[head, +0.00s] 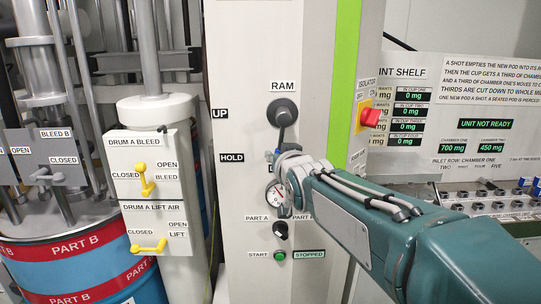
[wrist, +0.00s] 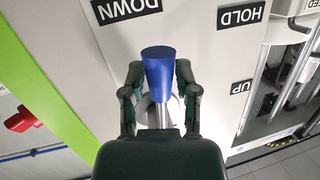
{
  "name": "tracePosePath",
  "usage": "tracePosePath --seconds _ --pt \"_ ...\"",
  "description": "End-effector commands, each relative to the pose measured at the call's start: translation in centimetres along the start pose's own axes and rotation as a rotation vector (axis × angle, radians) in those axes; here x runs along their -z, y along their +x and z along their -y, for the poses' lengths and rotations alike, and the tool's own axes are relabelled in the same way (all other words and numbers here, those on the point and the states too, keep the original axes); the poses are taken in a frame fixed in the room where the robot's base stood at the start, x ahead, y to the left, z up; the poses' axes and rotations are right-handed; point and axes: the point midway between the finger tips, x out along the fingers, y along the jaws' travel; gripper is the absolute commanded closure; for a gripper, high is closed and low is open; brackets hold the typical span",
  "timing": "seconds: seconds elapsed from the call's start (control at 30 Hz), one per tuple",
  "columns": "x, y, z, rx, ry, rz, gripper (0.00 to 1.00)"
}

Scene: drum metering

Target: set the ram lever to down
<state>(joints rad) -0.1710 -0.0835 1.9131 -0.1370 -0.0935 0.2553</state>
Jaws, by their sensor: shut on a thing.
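The ram lever has a round grey hub (head: 283,112) under the RAM label on the white column in the head view. Its arm (head: 281,134) points downward from the hub, and its end is hidden behind my gripper (head: 284,160). In the wrist view the blue lever handle (wrist: 158,72) stands between the two fingers of my gripper (wrist: 158,88), which is shut on it. The UP label (head: 220,113) and HOLD label (head: 232,158) are left of the lever.
A dial gauge (head: 275,194), a black knob (head: 281,230) and a green start button (head: 280,255) are below my gripper. A red isolator knob (head: 370,117) sticks out to the right. Yellow drum levers (head: 145,180) and a blue drum (head: 85,265) stand left.

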Motion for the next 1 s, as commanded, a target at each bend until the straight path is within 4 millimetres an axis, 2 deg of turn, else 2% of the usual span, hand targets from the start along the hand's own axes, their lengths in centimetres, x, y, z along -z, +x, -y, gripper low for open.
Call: tracePosePath --seconds 0.3,0.8,0.83,0.87,0.9,1.0 --pt "-0.34 -0.11 -1.04 -0.023 -0.113 0.032 1.0" --pt "-0.38 -0.14 -1.2 -0.027 -0.134 0.037 1.0" --pt "-0.38 -0.14 -1.2 -0.027 -0.134 0.037 0.56" --pt "-0.38 -0.14 -1.2 -0.027 -0.133 0.037 0.43" --pt "-0.34 -0.15 -1.19 -0.027 -0.133 0.036 0.25" --pt "-0.24 -0.17 -1.18 -0.026 -0.133 0.034 0.25"
